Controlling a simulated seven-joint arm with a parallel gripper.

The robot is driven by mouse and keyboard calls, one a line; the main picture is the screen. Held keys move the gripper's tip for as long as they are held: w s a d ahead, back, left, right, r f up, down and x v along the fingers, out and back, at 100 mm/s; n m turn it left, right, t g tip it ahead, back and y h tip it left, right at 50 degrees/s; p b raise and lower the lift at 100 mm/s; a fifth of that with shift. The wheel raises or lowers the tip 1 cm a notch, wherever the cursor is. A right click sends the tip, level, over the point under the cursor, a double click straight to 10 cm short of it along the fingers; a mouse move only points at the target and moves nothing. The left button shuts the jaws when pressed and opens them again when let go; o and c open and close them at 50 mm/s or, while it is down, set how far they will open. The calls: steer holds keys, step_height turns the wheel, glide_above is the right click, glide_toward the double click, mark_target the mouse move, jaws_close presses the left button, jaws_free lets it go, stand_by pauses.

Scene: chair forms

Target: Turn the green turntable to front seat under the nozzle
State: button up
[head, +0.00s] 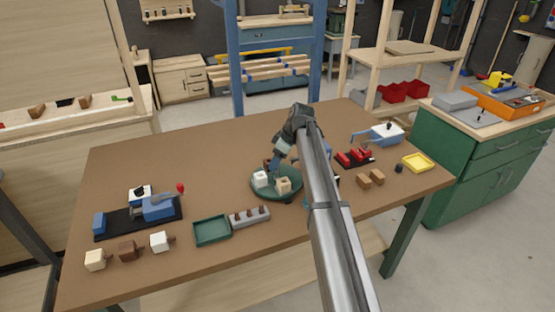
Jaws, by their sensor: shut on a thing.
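The green turntable (262,192) is a round disc near the middle of the brown table. On it stand a white chair form (261,179) at the left and a cream one (283,185) at the front right. A brown form (267,163) shows partly behind them. My gripper (275,170) reaches down over the back half of the disc, between the forms, and is shut at the turntable; the exact point of grip is too small to see. A blue part (328,149) shows behind my arm, mostly hidden; I cannot tell whether it is the nozzle.
A green tray (212,230) and a grey peg rack (249,217) lie front left of the turntable. A blue clamp device (157,207) stands at the left. Red pieces (354,158), brown blocks (370,179) and a yellow tray (417,162) lie right. The back left of the table is clear.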

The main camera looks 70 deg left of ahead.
steer(key=shift+n, duration=0.4)
steer(key=shift+w+a+n+g+h, duration=0.1)
steer(key=shift+n+g+h, duration=0.4)
steer(key=shift+n, duration=0.9)
steer(key=shift+n+h, duration=0.5)
steer(key=shift+n, duration=1.3)
steer(key=o, duration=1.5)
steer(key=a+v, duration=0.1)
steer(key=v, duration=1.2)
steer(key=shift+w+d+r, duration=0.25)
steer(key=shift+r, duration=0.1)
